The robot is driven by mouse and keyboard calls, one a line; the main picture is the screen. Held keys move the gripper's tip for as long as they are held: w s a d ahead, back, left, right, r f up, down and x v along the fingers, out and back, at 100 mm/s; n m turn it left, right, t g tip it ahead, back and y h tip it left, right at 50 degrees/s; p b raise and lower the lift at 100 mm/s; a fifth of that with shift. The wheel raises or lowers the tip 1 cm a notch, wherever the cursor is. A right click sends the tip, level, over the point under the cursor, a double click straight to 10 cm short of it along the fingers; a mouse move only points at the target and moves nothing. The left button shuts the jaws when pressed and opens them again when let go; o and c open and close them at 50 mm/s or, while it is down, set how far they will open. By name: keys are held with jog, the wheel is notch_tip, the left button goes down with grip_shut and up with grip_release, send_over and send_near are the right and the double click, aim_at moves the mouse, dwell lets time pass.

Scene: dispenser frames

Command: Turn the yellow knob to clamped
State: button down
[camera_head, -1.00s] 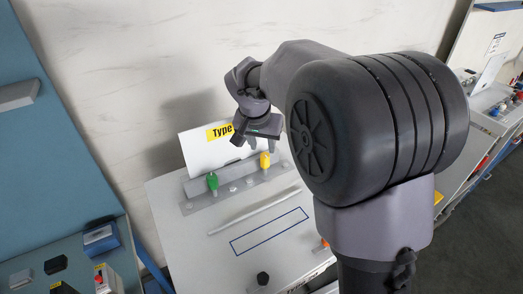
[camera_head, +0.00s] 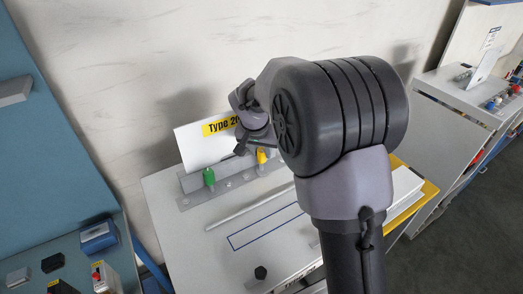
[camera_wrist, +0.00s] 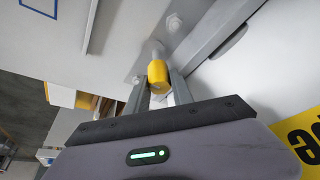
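The yellow knob (camera_head: 261,156) stands on the grey metal rail (camera_head: 235,180) at the back of the white panel, partly hidden by my arm. In the wrist view the yellow knob (camera_wrist: 157,76) sits on a short grey stem, between the tips of my gripper's (camera_wrist: 158,84) two fingers. The fingers are apart, one on each side of the knob. A narrow gap shows at the left finger; the right finger is very close to the knob, and contact cannot be told. In the head view my gripper is mostly hidden behind my arm.
A green knob (camera_head: 208,177) stands on the same rail, to the left. A white sign with a yellow "Type" label (camera_head: 222,126) rises just behind the rail. A black knob (camera_head: 260,272) is near the panel's front. The blue-outlined rectangle (camera_head: 265,228) is bare.

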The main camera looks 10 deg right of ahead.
jog(key=shift+n, duration=0.4)
jog(key=n+y+p, duration=0.1)
jog(key=n, duration=0.1)
jog(key=shift+n, duration=0.4)
jog(key=n+y, duration=0.1)
jog(key=n, duration=0.1)
jog(key=shift+n+t, duration=0.3)
jog(key=shift+n, duration=0.1)
jog(key=n+y+b, duration=0.1)
jog(key=n, duration=0.2)
jog(key=shift+n+y, duration=0.3)
jog(key=shift+y, duration=0.1)
jog(key=n+g+y+b, duration=0.1)
jog(key=n, duration=0.2)
jog(key=shift+n, duration=0.3)
jog(key=n+p, duration=0.1)
jog(key=n, duration=0.1)
jog(key=n+g+y, duration=0.1)
jog(key=n, duration=0.1)
jog(key=shift+r+n+g+p, duration=0.2)
jog(key=shift+n+g+p, duration=0.1)
jog(key=shift+p, duration=0.1)
jog(key=shift+f+n+g+y+p, duration=0.1)
jog(key=shift+n+g+y+p, duration=0.45)
jog(key=shift+n+p, duration=1.15)
jog(key=shift+f+n+g, duration=0.1)
jog(key=shift+n+g, duration=0.15)
jog(key=shift+n, duration=0.15)
